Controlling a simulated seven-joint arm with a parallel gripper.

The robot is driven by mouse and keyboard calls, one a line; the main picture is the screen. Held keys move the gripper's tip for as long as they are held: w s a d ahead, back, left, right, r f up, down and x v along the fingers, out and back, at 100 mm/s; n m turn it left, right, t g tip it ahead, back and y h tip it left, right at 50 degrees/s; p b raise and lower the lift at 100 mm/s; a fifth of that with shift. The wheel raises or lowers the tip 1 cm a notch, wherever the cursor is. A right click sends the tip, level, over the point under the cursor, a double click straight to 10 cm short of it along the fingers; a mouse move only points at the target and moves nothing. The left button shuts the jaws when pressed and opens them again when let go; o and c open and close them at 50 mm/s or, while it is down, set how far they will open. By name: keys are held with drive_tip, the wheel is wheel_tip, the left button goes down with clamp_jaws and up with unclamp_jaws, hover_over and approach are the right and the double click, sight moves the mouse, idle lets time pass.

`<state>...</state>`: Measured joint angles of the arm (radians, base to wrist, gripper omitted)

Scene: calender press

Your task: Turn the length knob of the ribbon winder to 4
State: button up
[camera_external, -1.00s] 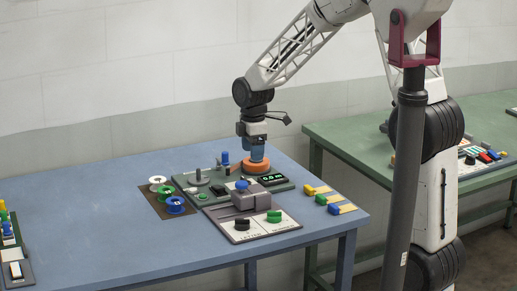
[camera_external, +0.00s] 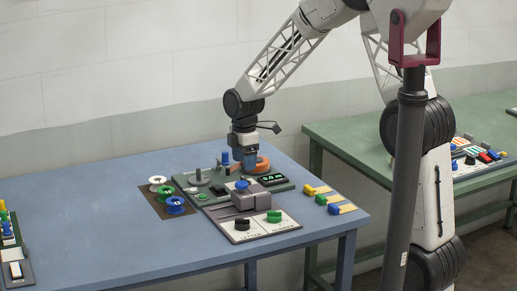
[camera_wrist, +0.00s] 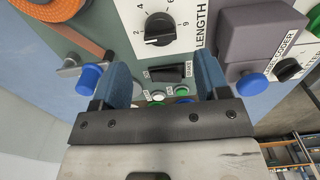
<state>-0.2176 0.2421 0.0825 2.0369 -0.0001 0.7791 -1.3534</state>
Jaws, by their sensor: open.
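The ribbon winder's length knob (camera_wrist: 159,28) is black and round, on a white scale plate marked LENGTH, at the top middle of the wrist view. A pale pointer mark shows at its lower left, but the exact setting is hard to read. My gripper (camera_wrist: 161,78) is open and empty, its blue fingers apart and nearer the picture's bottom than the knob, touching nothing visible. In the external view my gripper (camera_external: 243,166) is low over the winder board (camera_external: 220,191), beside the orange ribbon roll (camera_external: 262,166).
A black switch (camera_wrist: 169,72) and several small buttons show between the fingers. Coloured spools (camera_external: 175,205) lie left.

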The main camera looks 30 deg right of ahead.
sight(244, 178)
drive_tip(key=shift+f, duration=3.3)
drive_tip(key=c, duration=0.9)
drive_tip(key=shift+c, duration=0.2)
drive_tip(key=shift+m, duration=0.5)
drive_tip(key=m, duration=1)
drive_tip(key=shift+m, duration=0.4)
